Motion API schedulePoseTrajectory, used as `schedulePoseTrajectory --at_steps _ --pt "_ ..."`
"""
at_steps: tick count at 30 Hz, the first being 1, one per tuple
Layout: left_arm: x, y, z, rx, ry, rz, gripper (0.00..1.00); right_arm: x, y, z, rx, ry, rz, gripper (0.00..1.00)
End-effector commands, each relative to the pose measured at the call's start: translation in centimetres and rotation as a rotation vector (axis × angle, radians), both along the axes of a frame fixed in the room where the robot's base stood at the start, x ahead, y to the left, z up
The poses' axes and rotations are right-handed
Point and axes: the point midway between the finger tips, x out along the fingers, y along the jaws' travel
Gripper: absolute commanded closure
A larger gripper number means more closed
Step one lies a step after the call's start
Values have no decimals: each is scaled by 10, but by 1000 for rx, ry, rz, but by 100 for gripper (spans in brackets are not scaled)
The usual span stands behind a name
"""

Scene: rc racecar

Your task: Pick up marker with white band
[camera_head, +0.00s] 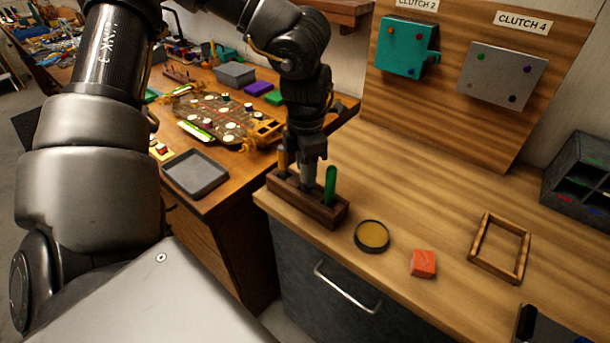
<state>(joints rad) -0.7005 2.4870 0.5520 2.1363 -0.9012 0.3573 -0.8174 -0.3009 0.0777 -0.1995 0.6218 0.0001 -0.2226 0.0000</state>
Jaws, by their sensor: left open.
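A dark wooden holder (312,203) stands at the near left end of the wooden counter, with markers upright in it. A green marker (330,187) is at its right end and an orange-yellow marker (283,160) at its left end. My left gripper (308,172) points down over the middle of the holder, between these two markers. It is open, and a greyish shape shows between or just below its fingers; I cannot tell whether it is a marker or a fingertip. No white band can be made out on any marker.
On the counter lie a round dark-rimmed dish (372,236), an orange-red block (423,263) and a wooden frame (499,247). A dark compartment rack (582,180) stands at the right. An upright board (470,130) carries clutch plates. A grey tray (195,173) lies on the left bench.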

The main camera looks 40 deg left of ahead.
Motion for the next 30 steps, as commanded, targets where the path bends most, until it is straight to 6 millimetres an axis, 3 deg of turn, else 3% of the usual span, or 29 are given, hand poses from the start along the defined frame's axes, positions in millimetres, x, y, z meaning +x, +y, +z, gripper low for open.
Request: schedulePoseTrajectory --at_steps 6,16,25,30 --pt "0 0 -1 0 -1 0 57 0 5 0 5 -1 -2 100" --pt "0 0 -1 0 -1 0 100 0 -5 0 -6 -1 2 100" --pt "1 0 2 0 -2 0 100 0 -10 -1 -12 -2 4 100" --pt "1 0 23 1 -7 0 100 1 -10 -5 -12 -2 4 100"
